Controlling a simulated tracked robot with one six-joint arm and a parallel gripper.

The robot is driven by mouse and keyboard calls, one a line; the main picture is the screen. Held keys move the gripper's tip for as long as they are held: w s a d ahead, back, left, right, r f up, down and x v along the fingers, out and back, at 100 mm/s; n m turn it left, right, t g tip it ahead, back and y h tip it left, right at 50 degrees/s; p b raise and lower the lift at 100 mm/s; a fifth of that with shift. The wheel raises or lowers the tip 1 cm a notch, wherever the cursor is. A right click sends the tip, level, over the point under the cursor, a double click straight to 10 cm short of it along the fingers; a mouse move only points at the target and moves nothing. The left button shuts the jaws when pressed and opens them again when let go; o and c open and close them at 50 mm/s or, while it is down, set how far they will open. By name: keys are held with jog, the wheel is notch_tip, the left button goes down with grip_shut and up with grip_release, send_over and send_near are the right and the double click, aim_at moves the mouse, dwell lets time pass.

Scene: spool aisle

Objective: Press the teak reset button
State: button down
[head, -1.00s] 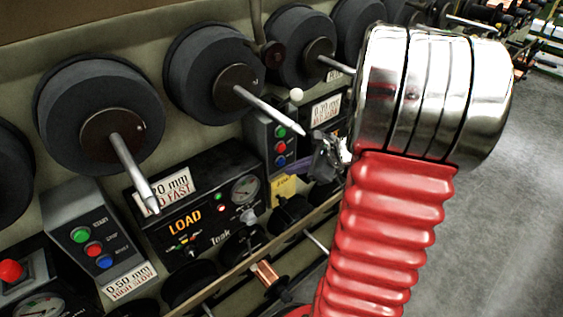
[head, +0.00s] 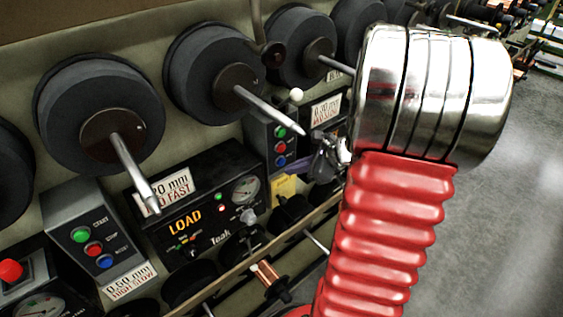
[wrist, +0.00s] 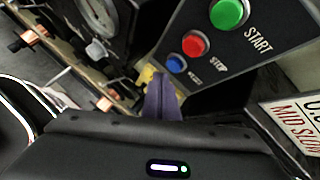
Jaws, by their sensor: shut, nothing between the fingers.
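A slanted grey button box (head: 259,136) stands just right of the black panel marked Teak (head: 222,238) in the head view. It carries a green start, a red stop and a blue reset button (head: 281,161). The same reset button (wrist: 176,63) is large in the wrist view. My gripper (wrist: 163,78) is shut and empty, with its purple fingers just below and slightly left of the blue button in the wrist view. It also shows small beside the box in the head view (head: 291,170). I cannot tell whether the fingertips touch the box.
Another button box (head: 95,240) with the same three colours stands left of the Teak panel. Large dark spools (head: 100,115) on protruding metal spindles (head: 268,110) line the wall above. A rail with copper spools (head: 267,272) runs below. Open floor (head: 480,220) lies at right.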

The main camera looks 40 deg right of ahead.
jog(key=shift+w, duration=0.15)
jog(key=shift+w, duration=0.25)
jog(key=shift+w, duration=0.45)
dwell(1.0)
jog(key=shift+s, duration=0.95)
jog(key=s, duration=0.6)
dwell(0.5)
jog(key=shift+d, duration=0.1)
dwell(0.7)
